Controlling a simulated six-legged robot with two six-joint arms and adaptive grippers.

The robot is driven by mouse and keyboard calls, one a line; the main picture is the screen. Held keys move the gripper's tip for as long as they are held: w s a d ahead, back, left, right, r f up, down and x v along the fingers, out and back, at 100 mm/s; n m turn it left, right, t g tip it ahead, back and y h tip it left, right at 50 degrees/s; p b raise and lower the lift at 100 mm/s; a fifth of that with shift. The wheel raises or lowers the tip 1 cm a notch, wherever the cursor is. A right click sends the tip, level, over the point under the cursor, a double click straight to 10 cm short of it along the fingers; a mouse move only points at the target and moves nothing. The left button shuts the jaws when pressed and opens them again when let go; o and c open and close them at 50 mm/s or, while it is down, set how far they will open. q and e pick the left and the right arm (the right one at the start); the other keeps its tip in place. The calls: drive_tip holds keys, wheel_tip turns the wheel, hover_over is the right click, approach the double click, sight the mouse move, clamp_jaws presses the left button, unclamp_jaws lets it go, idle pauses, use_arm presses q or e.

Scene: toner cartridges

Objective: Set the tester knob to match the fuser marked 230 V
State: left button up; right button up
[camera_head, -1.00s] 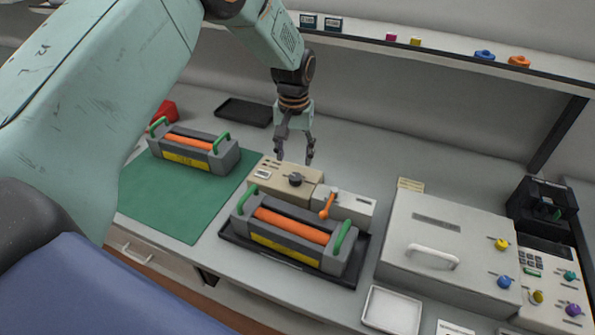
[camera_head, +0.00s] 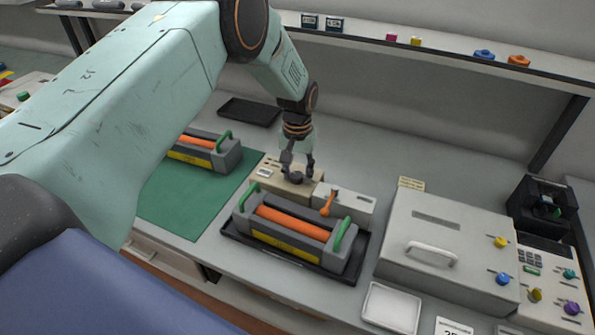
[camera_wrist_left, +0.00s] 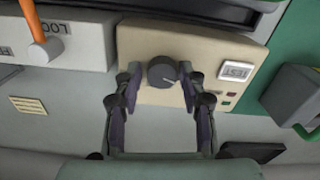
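The beige tester (camera_head: 270,174) stands behind the front fuser, with a dark round knob (camera_head: 295,177) on its top. One fuser (camera_head: 297,230) with an orange roller and green handles sits in a black tray; another fuser (camera_head: 205,150) lies on the green mat, partly behind my arm. Their yellow labels are unreadable. My right gripper is out of view.
A pale box with an orange lever (camera_head: 329,203) adjoins the tester; the wrist view shows LOCK lettering on it. A large grey machine (camera_head: 440,240), a white tray (camera_head: 392,308) and a panel with coloured knobs (camera_head: 545,285) stand right. A shelf (camera_head: 430,52) runs behind.

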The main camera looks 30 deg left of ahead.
use_arm(q)
drive_tip(key=shift+w+a+f, duration=0.1)
drive_tip(key=shift+a+f, duration=0.05)
drive_tip(key=shift+a, duration=0.05)
drive_tip(key=c, duration=0.3)
clamp_jaws()
